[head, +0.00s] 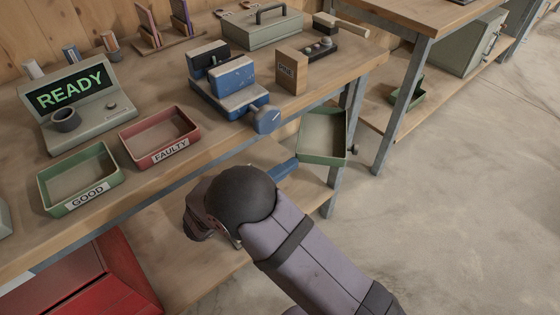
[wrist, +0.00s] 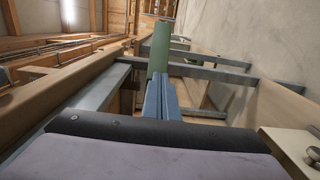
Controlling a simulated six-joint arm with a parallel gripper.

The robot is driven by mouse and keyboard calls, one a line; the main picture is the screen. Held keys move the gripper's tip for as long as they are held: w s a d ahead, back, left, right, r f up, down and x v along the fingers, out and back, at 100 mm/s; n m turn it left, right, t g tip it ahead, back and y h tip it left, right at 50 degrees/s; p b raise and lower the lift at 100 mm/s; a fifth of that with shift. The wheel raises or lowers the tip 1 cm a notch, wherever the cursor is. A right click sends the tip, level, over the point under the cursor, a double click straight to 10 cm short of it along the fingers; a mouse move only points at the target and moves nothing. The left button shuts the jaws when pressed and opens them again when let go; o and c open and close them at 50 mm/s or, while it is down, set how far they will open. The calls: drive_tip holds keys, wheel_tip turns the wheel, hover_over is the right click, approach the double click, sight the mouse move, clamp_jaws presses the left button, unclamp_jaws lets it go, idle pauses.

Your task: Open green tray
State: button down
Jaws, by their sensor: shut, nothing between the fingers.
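A green tray (head: 324,154) with an empty, pale inside stands out past the bench's front edge near its right end. A small dark knob (head: 353,149) shows at its right side. My gripper (head: 296,161) has blue fingers, shut and empty, with the tips at the tray's lower left corner. In the wrist view the shut fingers (wrist: 159,76) point at a green wall of the tray (wrist: 160,45). I cannot tell whether they touch it. Another green tray, labelled GOOD (head: 88,199), sits on the bench at the left, empty.
On the bench (head: 190,150) are a red FAULTY tray (head: 168,150), a READY display (head: 72,88), a blue vise-like fixture (head: 235,78), a box (head: 291,72) and a green toolbox (head: 262,32). Steel legs (head: 401,100) stand at right. The floor (head: 465,200) beyond is clear.

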drive_tip(key=shift+s+d+r+n+t+y+p, duration=0.15)
drive_tip(key=shift+s+d+y+p, duration=0.15)
drive_tip(key=shift+d, duration=0.3)
drive_tip(key=shift+s+d+f+n+t+y+p, duration=0.1)
drive_tip(key=shift+s+d+n+t+p, duration=0.1)
drive_tip(key=shift+s+d, duration=0.3)
drive_tip(key=s+d, duration=0.3)
drive_tip(key=d, duration=0.6)
drive_tip(key=shift+d, duration=0.3)
drive_tip(key=shift+a, duration=0.1)
